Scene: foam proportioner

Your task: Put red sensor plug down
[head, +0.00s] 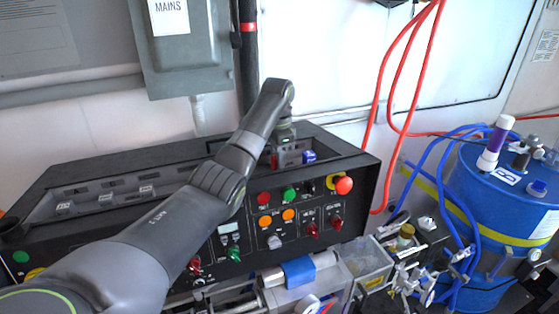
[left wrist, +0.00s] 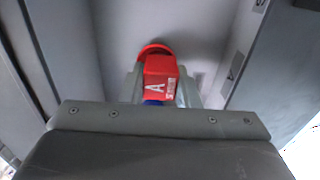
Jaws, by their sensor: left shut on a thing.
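The red sensor plug (left wrist: 160,72), marked with a white "A", is between the fingers of my left gripper (left wrist: 160,90) in the left wrist view. In the head view, my left gripper (head: 285,145) is shut on it over the recessed tray (head: 340,148) at the back right of the black console, and a little of the red plug (head: 274,160) shows beside the fingers. Whether the plug touches the tray floor, I cannot tell. A blue plug (head: 309,157) stands in the tray just right of the gripper. My right gripper is not in view.
The console front (head: 300,215) carries several buttons and knobs, including a large red button (head: 344,185). A blue tank (head: 495,215) with blue hoses stands at the right. Red cables (head: 398,100) hang between. A grey electrical box (head: 186,50) is on the wall behind my arm.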

